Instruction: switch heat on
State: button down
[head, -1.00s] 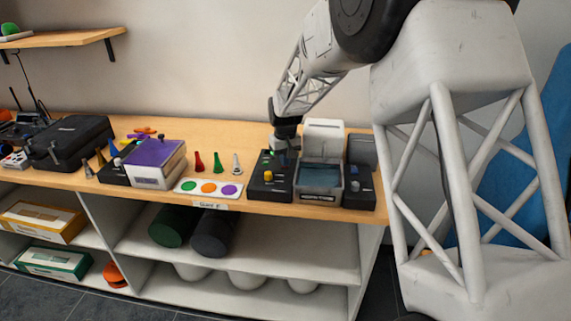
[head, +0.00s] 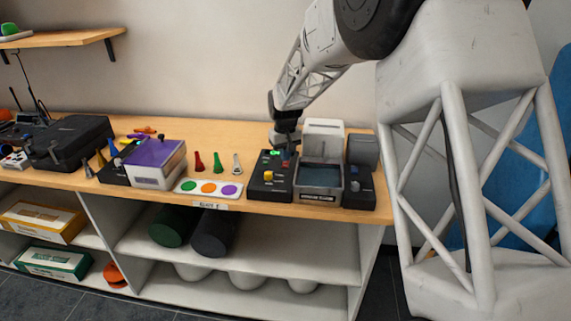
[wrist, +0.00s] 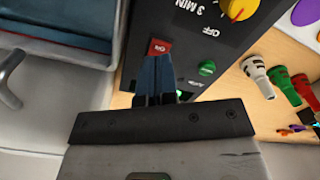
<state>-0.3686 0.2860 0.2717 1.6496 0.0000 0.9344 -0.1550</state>
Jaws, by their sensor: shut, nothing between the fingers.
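The heat control is on a black control box (head: 270,183) on the bench top. The box has a yellow knob (wrist: 238,8), printed "3 MIN" and "OFF" marks, a small red switch (wrist: 159,47) and a green round lamp or button (wrist: 207,68). The red switch also shows in the head view (head: 286,162), just below my gripper (head: 286,153). In the wrist view my gripper (wrist: 156,62) is shut and empty. Its blue-grey fingertips are right beside the red switch; I cannot tell whether they touch. Lettering on the switch appears upside down and is hard to read.
A grey water bath (head: 320,178) stands immediately right of the box, with another dark unit (head: 360,188) beyond. A card with coloured dots (head: 209,188) and small coloured cones (head: 217,162) lie to the left. A purple-topped box (head: 155,160) is further left.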

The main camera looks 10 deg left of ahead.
aim_at(286, 166)
jog(key=shift+r, duration=2.25)
jog(key=shift+s+d+r, duration=0.15)
jog(key=shift+d+r, duration=0.05)
jog(key=s+d+r+m, duration=0.1)
jog(key=s+d+r, duration=0.3)
jog(key=s+d, duration=0.3)
jog(key=s+d+r+m+t, duration=0.1)
jog(key=s+d+r, duration=0.3)
jog(key=s+d, duration=0.3)
jog(key=s+d+r+m, duration=0.1)
jog(key=s+d+r, duration=0.3)
jog(key=s+d, duration=0.3)
jog(key=s+d+f+m, duration=0.1)
jog(key=s+d, duration=0.2)
jog(key=s, duration=0.6)
jog(key=s+d+f+m+t, duration=0.1)
jog(key=s+d, duration=0.2)
jog(key=s, duration=0.6)
jog(key=s+d+f+m, duration=0.1)
jog(key=s+d, duration=0.2)
jog(key=s, duration=0.7)
jog(key=shift+d+t, duration=0.25)
jog(key=shift+t, duration=0.05)
